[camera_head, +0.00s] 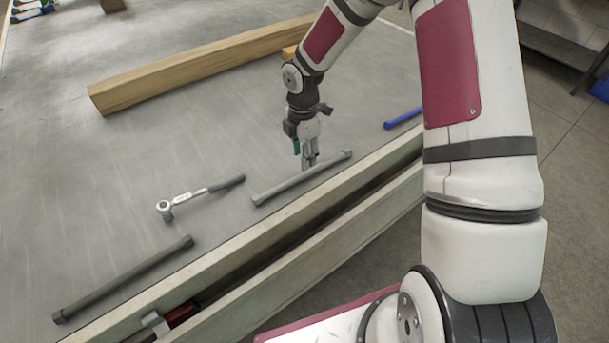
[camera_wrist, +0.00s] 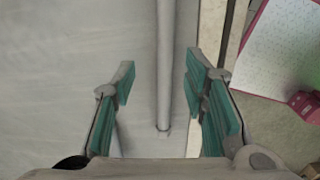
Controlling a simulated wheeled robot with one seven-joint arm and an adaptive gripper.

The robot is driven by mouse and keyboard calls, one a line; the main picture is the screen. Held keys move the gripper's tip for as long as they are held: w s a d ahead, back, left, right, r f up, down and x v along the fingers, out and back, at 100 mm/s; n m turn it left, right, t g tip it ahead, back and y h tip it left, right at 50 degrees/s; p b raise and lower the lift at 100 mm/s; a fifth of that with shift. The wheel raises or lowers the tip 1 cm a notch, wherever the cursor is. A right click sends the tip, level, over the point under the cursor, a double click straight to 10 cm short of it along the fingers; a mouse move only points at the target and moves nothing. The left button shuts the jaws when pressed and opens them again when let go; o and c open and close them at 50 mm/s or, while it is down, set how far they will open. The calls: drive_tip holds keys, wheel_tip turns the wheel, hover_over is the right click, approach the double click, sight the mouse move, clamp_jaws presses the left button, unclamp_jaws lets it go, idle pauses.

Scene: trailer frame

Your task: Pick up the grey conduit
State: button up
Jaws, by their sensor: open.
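The grey conduit (camera_head: 283,186) is a long light-grey tube with slightly thicker ends, lying on the grey deck along its near edge. My gripper (camera_head: 310,161) points down over its middle-right part. In the wrist view the conduit (camera_wrist: 165,62) runs lengthwise between the open, green-padded fingers of my gripper (camera_wrist: 160,78), with a visible gap on both sides, and one end shows low in the picture. The jaws hold nothing. I cannot tell the exact height of the fingertips above the deck.
A darker grey tube (camera_head: 122,280) lies at the lower left, and a ratchet wrench (camera_head: 195,197) lies left of the conduit. A blue tube (camera_head: 402,119) is to the right. A wooden beam (camera_head: 190,68) lies behind. The raised frame rail (camera_head: 235,248) borders the deck close by.

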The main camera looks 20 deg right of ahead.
sight(305, 173)
drive_tip(key=shift+s+d+f, duration=0.1)
drive_tip(key=shift+s+f, duration=0.1)
drive_tip(key=shift+f, duration=1.5)
drive_tip(key=shift+s+d+f, duration=0.1)
drive_tip(key=shift+s+f, duration=0.05)
drive_tip(key=shift+f, duration=1.5)
drive_tip(key=shift+c, duration=0.5)
clamp_jaws()
